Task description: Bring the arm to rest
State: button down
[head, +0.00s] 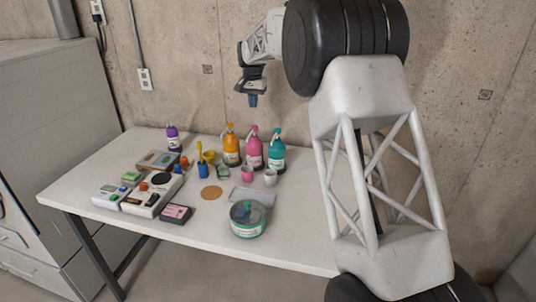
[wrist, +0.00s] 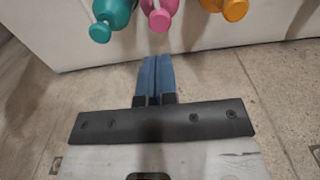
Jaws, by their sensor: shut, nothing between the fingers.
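My gripper (head: 252,100) hangs in the air above the back edge of the table (head: 310,237) in the head view, near the concrete wall. Its blue fingers are together with nothing between them. In the wrist view the closed fingers (wrist: 153,80) point toward the table's edge, with floor behind them. My arm rises at the right of the head view and bends over to the gripper. The gripper is apart from everything on the table.
An orange bottle (head: 232,146), a pink bottle (head: 254,148) and a teal bottle (head: 277,150) stand below my gripper. A round teal tin (head: 248,219), cups and several small devices stand on the table. A grey cabinet (head: 55,110) is at left. The table's front right is clear.

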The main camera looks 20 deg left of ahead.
jog(key=s+d+r, duration=0.4)
jog(key=s+d, duration=0.4)
jog(key=d, duration=0.3)
jog(key=s+d+r+t, duration=0.1)
jog(key=s+d+r, duration=0.3)
jog(key=s+d, duration=0.6)
jog(key=s+d+r, duration=0.4)
jog(key=s+d, duration=0.3)
jog(key=d, duration=0.5)
jog(key=s+d+f, duration=0.4)
jog(key=s+d, duration=0.1)
jog(key=s, duration=0.7)
jog(key=s+d+f+t, duration=0.1)
jog(key=s+d+f, duration=0.3)
jog(key=s, duration=0.8)
jog(key=s+d+f, duration=0.3)
jog(key=s+d, duration=0.5)
jog(key=s, duration=0.4)
jog(key=shift+s+f+t, duration=0.25)
jog(key=shift+f+t, duration=0.05)
jog(key=shift+f, duration=0.1)
